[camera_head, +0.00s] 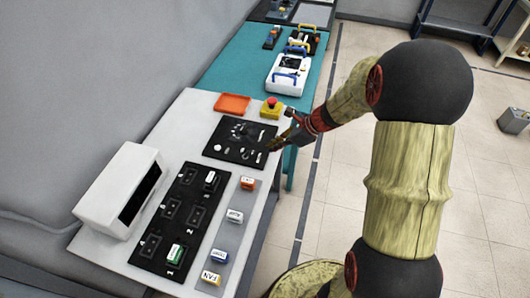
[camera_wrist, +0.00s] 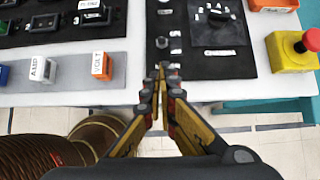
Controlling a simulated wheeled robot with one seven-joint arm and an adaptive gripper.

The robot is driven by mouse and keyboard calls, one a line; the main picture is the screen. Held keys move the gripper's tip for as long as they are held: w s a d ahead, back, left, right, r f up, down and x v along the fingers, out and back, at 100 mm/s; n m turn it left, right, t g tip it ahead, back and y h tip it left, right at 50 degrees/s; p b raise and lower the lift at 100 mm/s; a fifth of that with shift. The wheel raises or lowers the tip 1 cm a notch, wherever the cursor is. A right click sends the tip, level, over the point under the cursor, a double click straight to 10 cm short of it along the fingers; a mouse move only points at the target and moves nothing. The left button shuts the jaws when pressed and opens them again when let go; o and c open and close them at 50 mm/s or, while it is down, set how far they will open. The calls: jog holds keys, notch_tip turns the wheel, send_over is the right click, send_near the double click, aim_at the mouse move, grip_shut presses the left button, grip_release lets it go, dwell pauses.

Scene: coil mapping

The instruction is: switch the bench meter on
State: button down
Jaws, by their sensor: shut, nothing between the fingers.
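A white box with a dark screen (camera_head: 118,190), which looks like the bench meter, stands at the left of the white bench; its screen is dark. A black control panel (camera_head: 235,152) lies on the bench to its right. In the wrist view the panel (camera_wrist: 236,62) shows a round dial (camera_wrist: 217,18) with marks around it and a small black knob (camera_wrist: 162,42) with white labels beside it. My gripper (camera_head: 276,147) is at the panel's near right edge. In the wrist view my gripper (camera_wrist: 163,68) is shut and empty, its tips just below the small knob; contact cannot be told.
A yellow box with a red button (camera_head: 271,107) and an orange tray (camera_head: 232,103) sit beyond the panel. A black board with numbered slots (camera_head: 160,245) and a grey strip with labelled blocks (camera_head: 224,232) lie nearer. A teal table (camera_head: 222,68) stands beyond the bench.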

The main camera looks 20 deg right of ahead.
aim_at(247, 154)
jog(key=b+x, duration=0.3)
jog(key=x, duration=0.6)
jog(key=shift+w+a+f, duration=0.1)
jog(key=shift+a+f, duration=0.05)
jog(key=shift+f, duration=0.1)
jog(key=shift+r+p, duration=0.3)
jog(key=shift+p, duration=0.75)
